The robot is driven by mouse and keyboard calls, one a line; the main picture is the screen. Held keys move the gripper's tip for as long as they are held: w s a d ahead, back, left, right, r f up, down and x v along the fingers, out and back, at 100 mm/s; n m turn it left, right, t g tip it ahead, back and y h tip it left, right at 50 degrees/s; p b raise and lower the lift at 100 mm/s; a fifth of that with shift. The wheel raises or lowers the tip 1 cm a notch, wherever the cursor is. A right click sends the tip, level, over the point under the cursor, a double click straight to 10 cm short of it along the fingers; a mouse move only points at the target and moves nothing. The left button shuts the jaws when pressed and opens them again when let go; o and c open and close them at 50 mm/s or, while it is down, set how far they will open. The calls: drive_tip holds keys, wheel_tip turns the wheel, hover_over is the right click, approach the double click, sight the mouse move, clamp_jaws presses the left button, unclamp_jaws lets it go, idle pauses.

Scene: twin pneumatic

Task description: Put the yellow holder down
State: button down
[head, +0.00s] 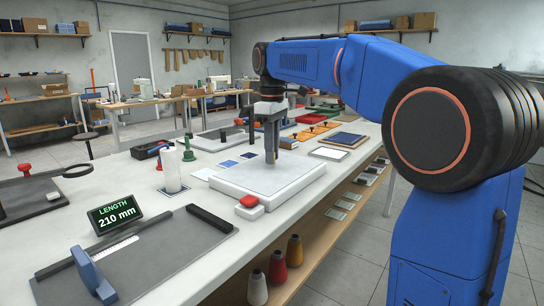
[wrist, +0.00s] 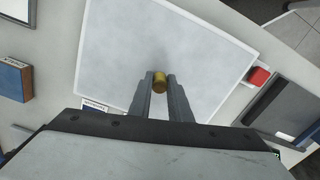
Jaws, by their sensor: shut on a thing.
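In the wrist view, my gripper (wrist: 160,82) is shut on the yellow holder (wrist: 159,84), a small yellow, round-ended piece between the fingertips. The holder is over a pale square slab (wrist: 110,40). In the head view, my gripper (head: 270,163) points straight down over the same white slab (head: 240,185) on the long table. The fingers largely hide the holder there. I cannot tell whether it touches the slab.
A red button on a white base (head: 249,204) stands at the slab's front corner. A white roll on a spindle (head: 172,168) stands to the left. A length display (head: 115,212) and a grey board (head: 150,262) lie nearer. The slab's surface around the gripper is clear.

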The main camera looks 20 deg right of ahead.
drive_tip(key=shift+f, duration=0.7)
drive_tip(key=shift+f, duration=0.1)
drive_tip(key=c, duration=1.6)
unclamp_jaws()
drive_tip(key=shift+c, duration=0.2)
wheel_tip(320, 180, up, 12)
